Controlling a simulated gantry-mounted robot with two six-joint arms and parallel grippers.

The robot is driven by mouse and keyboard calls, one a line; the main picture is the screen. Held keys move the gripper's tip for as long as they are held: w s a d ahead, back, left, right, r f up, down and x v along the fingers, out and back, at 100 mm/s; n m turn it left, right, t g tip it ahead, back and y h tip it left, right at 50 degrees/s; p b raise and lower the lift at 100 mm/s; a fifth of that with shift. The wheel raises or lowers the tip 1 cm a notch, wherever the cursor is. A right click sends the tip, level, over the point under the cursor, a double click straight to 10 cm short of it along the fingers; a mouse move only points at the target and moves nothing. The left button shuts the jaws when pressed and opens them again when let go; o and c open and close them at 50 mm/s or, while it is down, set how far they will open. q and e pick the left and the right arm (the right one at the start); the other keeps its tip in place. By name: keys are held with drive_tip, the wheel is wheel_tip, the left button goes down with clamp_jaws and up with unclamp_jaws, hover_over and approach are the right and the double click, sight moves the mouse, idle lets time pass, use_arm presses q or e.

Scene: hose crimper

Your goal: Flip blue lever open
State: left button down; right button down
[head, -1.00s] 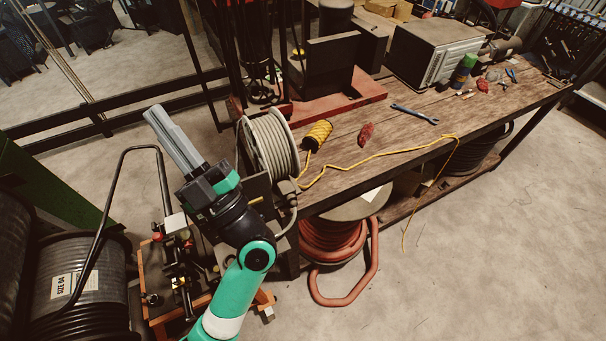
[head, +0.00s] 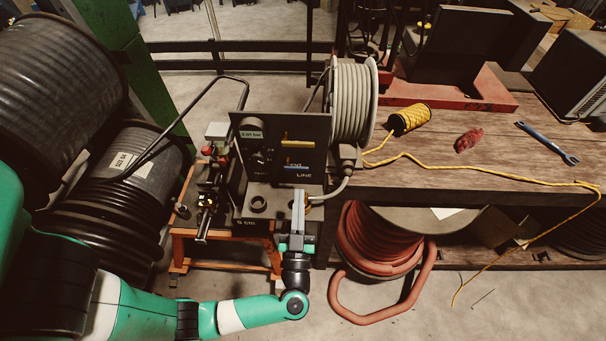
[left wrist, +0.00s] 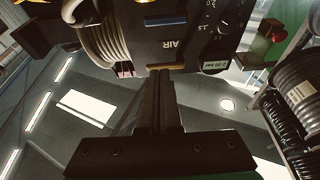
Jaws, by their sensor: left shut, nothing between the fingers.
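The blue lever (head: 297,167) is a thin, nearly horizontal bar on the dark control panel (head: 262,185), under a yellow lever (head: 298,138). In the left wrist view, which looks upside down, the blue lever (left wrist: 166,20) and the yellow lever (left wrist: 166,66) both show on the panel. My left gripper (head: 299,194) is shut and empty, pointing up just below and in front of the panel's lower right part. It appears apart from the blue lever. Its fingers (left wrist: 161,76) also show in the left wrist view, close to the yellow lever in the picture. My right gripper is out of view.
A grey hose reel (head: 353,100) and a grey hose (head: 332,191) sit right of the panel. The crimper with its red button (head: 207,150) stands left. The wooden bench (head: 480,165) lies to the right, with red hose (head: 370,240) below it.

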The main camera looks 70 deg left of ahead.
sight(301, 169)
use_arm(q)
drive_tip(key=w+a+b, duration=0.1)
drive_tip(key=a, duration=0.2)
drive_tip(key=w+a+b, duration=0.1)
drive_tip(key=w+a, duration=0.2)
drive_tip(key=a, duration=0.2)
drive_tip(key=shift+w+a+r+b, duration=0.1)
drive_tip(key=shift+w+a+b, duration=0.05)
drive_tip(key=shift+a+b, duration=0.2)
drive_tip(key=shift+d+f, duration=0.1)
drive_tip(key=shift+f, duration=0.35)
